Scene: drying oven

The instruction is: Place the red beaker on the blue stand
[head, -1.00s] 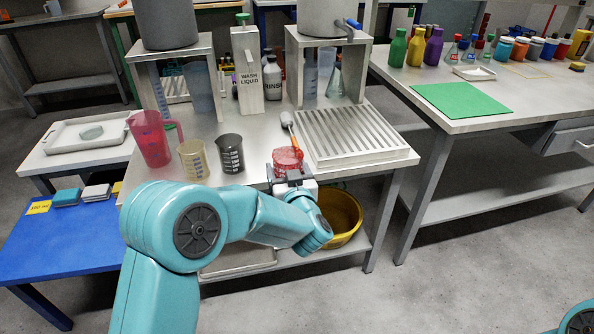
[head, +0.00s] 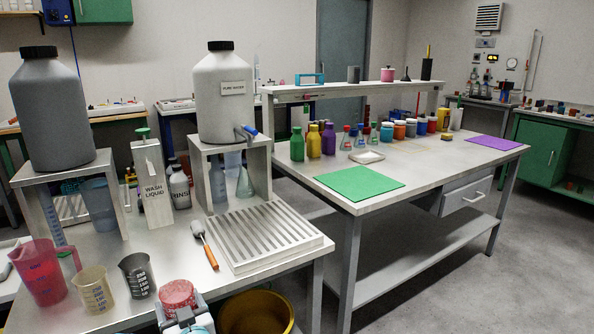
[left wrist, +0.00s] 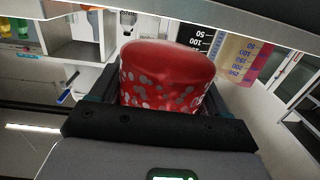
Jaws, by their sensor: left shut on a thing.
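The red beaker (head: 178,294) is at the bottom of the head view, by the front edge of the steel table. It is short and round, and its lower part is hidden by my left gripper (head: 186,316). In the left wrist view the red beaker (left wrist: 165,75) fills the middle, red with pale spots on its side. The left gripper's dark jaws (left wrist: 155,125) are shut around it. I cannot make out a blue stand for certain in the current views. My right gripper is not in view.
A red jug (head: 40,272), a beige beaker (head: 94,288) and a black beaker (head: 137,276) stand left of the gripper. A slotted drain tray (head: 263,237) and a brush (head: 204,246) lie behind. A yellow bucket (head: 257,312) is below right. A green mat (head: 360,184) lies on the right bench.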

